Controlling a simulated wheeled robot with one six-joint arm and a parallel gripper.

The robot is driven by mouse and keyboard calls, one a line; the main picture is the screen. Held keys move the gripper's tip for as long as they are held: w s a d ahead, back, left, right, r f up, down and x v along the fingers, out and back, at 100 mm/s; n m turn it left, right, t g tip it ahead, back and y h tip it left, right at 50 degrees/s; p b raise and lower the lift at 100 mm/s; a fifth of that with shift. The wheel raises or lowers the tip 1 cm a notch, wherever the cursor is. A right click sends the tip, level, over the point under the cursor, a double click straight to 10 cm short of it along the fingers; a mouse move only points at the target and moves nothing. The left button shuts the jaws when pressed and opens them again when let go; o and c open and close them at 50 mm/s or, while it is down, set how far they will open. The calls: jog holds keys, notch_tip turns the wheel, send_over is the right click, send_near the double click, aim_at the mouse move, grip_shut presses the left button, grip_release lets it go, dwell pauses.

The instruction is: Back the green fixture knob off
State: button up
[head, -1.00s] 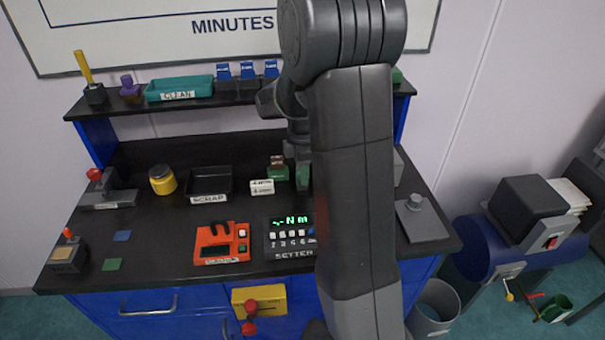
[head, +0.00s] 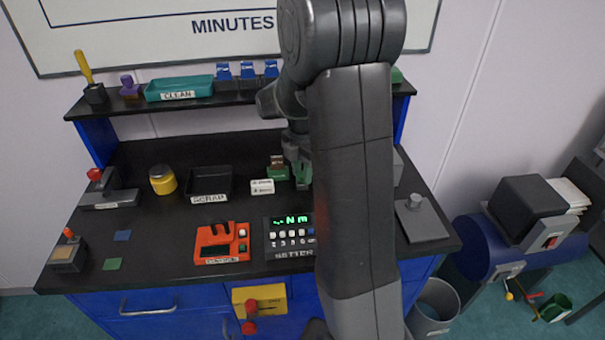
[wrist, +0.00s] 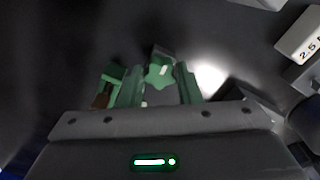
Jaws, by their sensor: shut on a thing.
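The green fixture knob (wrist: 159,73) is a star-shaped green piece in the wrist view. It sits between the two fingers of my gripper (wrist: 160,88), which is shut on it. In the head view, my gripper (head: 301,174) points down at the back of the bench, just right of the green fixture (head: 278,172). Part of the green fixture (wrist: 110,85), with a brown piece, shows left of the fingers in the wrist view. My arm hides part of this area in the head view, and the knob is too small to tell apart there.
A small white label block (head: 262,186) and a black scrap tray (head: 210,183) stand left of the fixture. A display box (head: 290,237) and an orange device (head: 222,243) are nearer the front edge. A shelf (head: 225,101) runs behind, above the bench.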

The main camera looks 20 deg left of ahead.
jog(key=o, duration=0.8)
jog(key=shift+o, duration=0.2)
jog(key=m, duration=1.3)
jog(key=shift+m, duration=0.3)
jog(key=m, duration=0.4)
jog(key=shift+m, duration=0.4)
